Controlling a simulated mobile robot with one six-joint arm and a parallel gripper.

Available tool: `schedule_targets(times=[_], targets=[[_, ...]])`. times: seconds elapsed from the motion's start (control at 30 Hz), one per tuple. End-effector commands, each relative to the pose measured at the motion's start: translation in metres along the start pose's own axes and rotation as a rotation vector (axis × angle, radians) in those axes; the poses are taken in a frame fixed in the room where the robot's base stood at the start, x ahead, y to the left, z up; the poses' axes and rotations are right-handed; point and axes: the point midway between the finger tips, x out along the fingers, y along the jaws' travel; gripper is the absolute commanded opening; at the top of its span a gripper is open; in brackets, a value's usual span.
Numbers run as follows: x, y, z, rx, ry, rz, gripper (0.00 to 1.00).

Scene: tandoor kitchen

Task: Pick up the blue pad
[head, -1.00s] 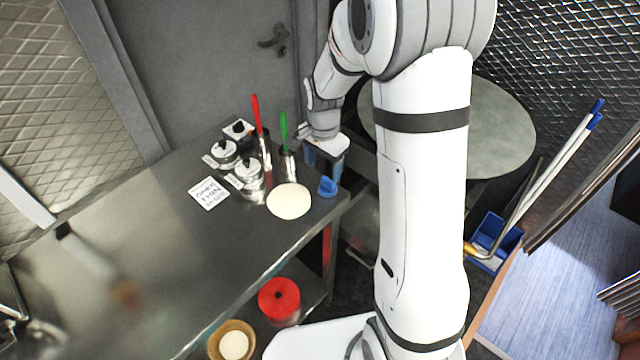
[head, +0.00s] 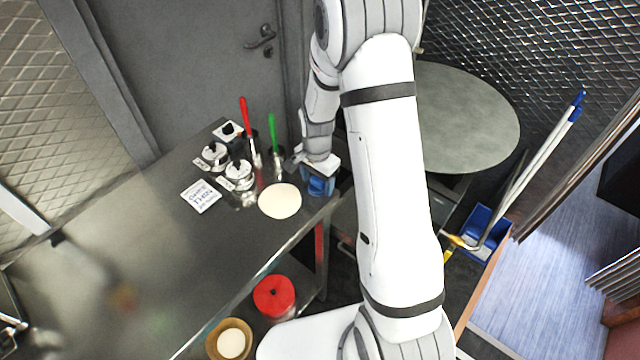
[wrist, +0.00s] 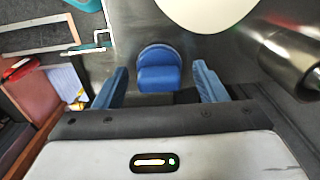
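The blue pad (wrist: 158,70) is a small rounded blue piece on the metal counter (head: 130,255), near its right end. In the wrist view it lies between and just beyond the tips of my gripper (wrist: 160,85), with a gap on both sides. My gripper's two blue fingers are spread open and hold nothing. In the head view the pad (head: 318,186) shows directly below my gripper (head: 318,177), partly covered by it. Whether the fingers reach down to the counter is hard to tell.
A white flat disc (head: 279,201) lies just left of the pad. Metal holders with a red-handled brush (head: 249,125) and a green-handled brush (head: 272,135), lidded pots (head: 238,172) and a label card (head: 200,196) stand further left. A round table (head: 465,115) is behind on the right.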

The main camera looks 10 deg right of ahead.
Motion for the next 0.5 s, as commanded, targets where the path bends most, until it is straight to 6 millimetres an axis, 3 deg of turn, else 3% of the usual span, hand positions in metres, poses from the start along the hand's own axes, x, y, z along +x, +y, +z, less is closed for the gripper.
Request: schedule_targets(times=[0.5], targets=[[-0.0002,0.0004,-0.0006,0.001,0.0,0.0,0.22]])
